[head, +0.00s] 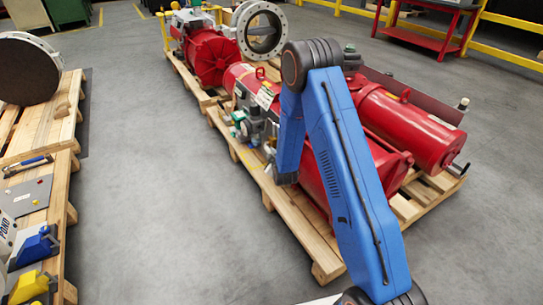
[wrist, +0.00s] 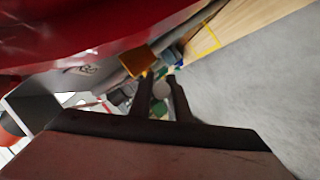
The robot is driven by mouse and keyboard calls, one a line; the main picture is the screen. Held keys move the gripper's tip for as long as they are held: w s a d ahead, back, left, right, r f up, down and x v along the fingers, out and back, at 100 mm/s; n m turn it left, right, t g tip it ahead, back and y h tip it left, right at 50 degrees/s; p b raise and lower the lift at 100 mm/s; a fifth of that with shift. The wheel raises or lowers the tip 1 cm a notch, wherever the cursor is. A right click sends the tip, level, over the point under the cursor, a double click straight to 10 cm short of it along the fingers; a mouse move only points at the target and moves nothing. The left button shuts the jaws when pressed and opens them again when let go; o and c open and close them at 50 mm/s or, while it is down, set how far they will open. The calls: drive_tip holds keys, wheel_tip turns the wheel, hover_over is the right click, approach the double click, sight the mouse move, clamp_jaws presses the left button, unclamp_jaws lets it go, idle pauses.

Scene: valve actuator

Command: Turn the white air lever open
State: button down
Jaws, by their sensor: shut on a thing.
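In the wrist view my gripper (wrist: 160,78) shows as two dark fingers reaching in among small fittings on the red actuator (wrist: 60,35). The fingers are close together, with a small pale piece (wrist: 161,90) between them that looks like the white air lever. Its full shape and angle are hidden by the fingers and blur. A green fitting (wrist: 160,109) shows between the fingers lower down. In the head view the red actuator (head: 240,74) lies on a pallet, with grey and green fittings (head: 243,124) on its near side. My blue arm hides my gripper there.
The wooden pallet (head: 290,222) carries the actuator and a second red cylinder (head: 425,135) at the right. Another pallet (head: 52,112) with parts stands at the left. Grey floor between them is clear. Yellow railings and a red table (head: 425,38) stand at the back.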

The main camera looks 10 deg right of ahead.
drive_tip(key=shift+w+a+r+n+g+h, duration=0.1)
drive_tip(key=shift+w+r+n+g+h, duration=0.05)
drive_tip(key=shift+r+g, duration=0.6)
drive_tip(key=shift+w+r+n+g+h, duration=0.15)
drive_tip(key=shift+r+g, duration=0.35)
drive_tip(key=shift+g, duration=0.45)
drive_tip(key=c, duration=1.7)
unclamp_jaws()
drive_tip(key=shift+o, duration=0.2)
drive_tip(key=shift+s+r, duration=0.1)
drive_tip(key=v, duration=1.7)
